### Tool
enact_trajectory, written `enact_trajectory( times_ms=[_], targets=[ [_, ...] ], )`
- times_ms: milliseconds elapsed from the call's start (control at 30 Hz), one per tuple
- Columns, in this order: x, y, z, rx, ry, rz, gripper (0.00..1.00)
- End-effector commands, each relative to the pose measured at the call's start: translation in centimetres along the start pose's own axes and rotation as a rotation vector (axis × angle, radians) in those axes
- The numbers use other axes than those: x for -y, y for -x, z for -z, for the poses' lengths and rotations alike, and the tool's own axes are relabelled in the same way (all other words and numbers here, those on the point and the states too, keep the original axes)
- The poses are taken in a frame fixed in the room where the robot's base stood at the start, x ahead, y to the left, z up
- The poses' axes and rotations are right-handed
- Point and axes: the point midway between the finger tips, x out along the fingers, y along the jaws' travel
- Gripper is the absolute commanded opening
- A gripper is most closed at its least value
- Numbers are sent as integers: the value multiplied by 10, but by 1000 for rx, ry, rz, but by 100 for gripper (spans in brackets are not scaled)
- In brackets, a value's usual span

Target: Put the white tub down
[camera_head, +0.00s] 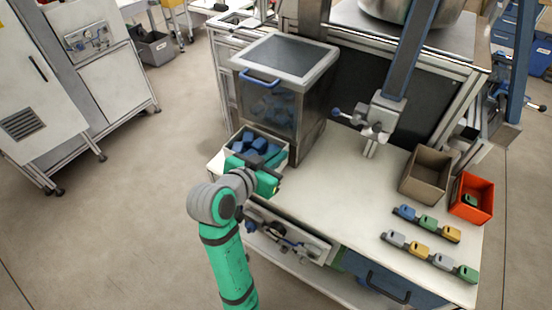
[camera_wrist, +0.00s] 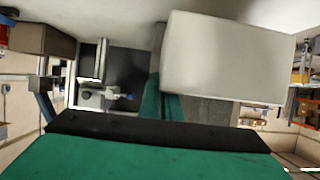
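The white tub (camera_head: 272,163), filled with blue pieces, is near the left end of the white worktop (camera_head: 335,200), in front of a dark clear-sided bin. Its plain pale side fills the upper right of the wrist view (camera_wrist: 225,58). My gripper (camera_head: 270,174) is at the tub's near side, shut on it, and the tub looks upright. The fingertips are mostly hidden in both views. I cannot tell for sure whether the tub's base touches the worktop.
The bin with a blue handle (camera_head: 285,85) stands close behind the tub. Rows of coloured pieces (camera_head: 430,255), a brown box (camera_head: 427,175) and an orange box (camera_head: 471,198) are at the right. The middle of the worktop is clear.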

Motion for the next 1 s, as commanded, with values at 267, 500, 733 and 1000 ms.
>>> enact_trajectory(
  times_ms=[267, 500, 733, 1000],
  targets=[
    [6, -7, -18, 1, 3, 2, 0],
    [7, -15, -39, -2, 1, 6, 0],
    [10, -14, -40, -2, 2, 12, 0],
    [9, -16, -42, -1, 2, 9, 22]
  ],
)
